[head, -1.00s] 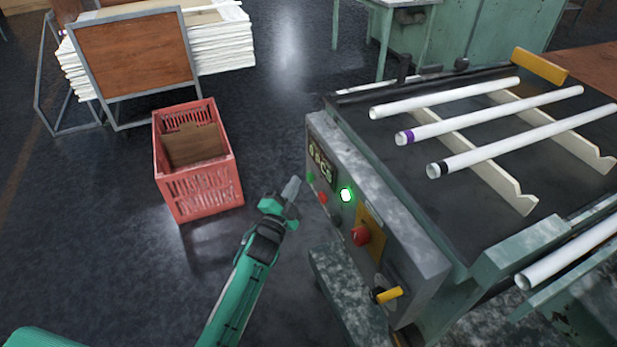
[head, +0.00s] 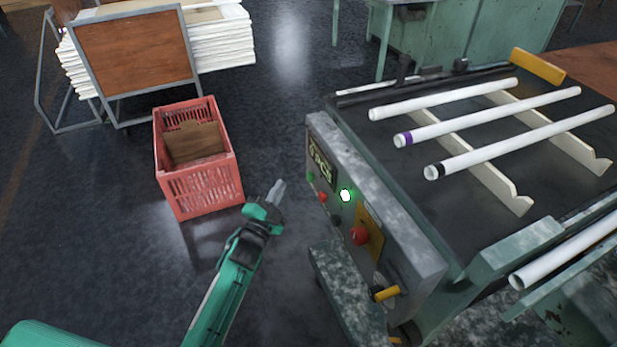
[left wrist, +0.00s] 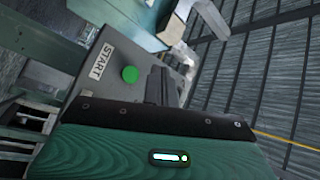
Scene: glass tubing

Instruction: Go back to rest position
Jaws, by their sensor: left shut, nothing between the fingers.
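My left gripper (head: 277,191) is shut and empty. In the head view it is in the air left of the machine's control panel (head: 372,205), apart from it, with its fingertips pointing up and right. The panel has a lit green-white button (head: 345,195), a red emergency knob (head: 360,235), small buttons and a yellow lever (head: 387,293). In the left wrist view, my shut gripper fingers (left wrist: 157,86) show beside a green button (left wrist: 130,74) and a START label (left wrist: 100,62). My right gripper is not in view.
Several glass tubes (head: 480,125) lie on notched rails on the machine's dark top; another tube (head: 565,252) lies at the lower right. A red crate (head: 205,187) holding cardboard stands on the floor to the left. A cart with stacked white sheets (head: 222,45) is behind it. Floor between crate and machine is clear.

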